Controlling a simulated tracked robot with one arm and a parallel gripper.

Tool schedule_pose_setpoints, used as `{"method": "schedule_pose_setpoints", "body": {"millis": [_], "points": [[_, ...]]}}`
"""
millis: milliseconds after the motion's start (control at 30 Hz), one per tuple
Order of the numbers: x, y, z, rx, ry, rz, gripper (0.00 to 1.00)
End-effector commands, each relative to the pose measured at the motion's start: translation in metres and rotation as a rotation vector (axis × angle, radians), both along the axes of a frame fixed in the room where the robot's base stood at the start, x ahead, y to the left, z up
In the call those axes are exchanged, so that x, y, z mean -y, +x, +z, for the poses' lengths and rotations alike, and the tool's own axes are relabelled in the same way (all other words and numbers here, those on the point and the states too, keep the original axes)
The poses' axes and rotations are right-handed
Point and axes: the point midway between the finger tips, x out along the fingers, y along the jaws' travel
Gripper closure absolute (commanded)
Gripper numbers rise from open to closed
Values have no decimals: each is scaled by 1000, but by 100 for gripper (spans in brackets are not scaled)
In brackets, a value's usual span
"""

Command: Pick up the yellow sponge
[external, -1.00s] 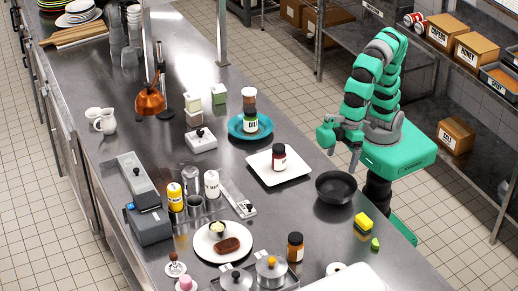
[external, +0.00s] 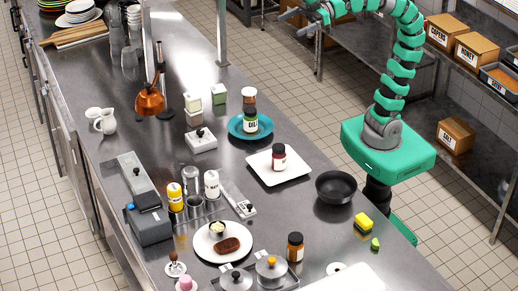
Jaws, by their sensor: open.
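The yellow sponge (external: 363,220) lies on the steel counter near its right edge, just below and right of the black pan. A darker green underside shows along its lower edge. My gripper (external: 286,22) is at the top of the external view, raised high and far from the sponge. Its grey fingers point left and are apart, with nothing visible between them.
A small green piece (external: 375,243) lies just below the sponge. The black pan (external: 336,186) stands above and left of it. A square white plate (external: 262,172) holds a jar.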

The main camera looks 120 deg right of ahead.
Motion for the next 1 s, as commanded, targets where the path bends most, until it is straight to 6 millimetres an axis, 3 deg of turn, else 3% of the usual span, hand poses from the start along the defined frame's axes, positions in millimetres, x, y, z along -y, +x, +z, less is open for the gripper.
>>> {"method": "schedule_pose_setpoints", "body": {"millis": [67, 133, 500, 633, 767, 1000], "points": [[1, 0, 0, 2, -2, -1, 0], [0, 0, 0, 1, -1, -1, 15], [0, 0, 0, 0, 0, 1, 15], [-12, 5, -14, -21, 7, 12, 15], [-48, 15, -57, -88, 28, 40, 15], [-141, 21, -166, -248, 60, 79, 15]]}}
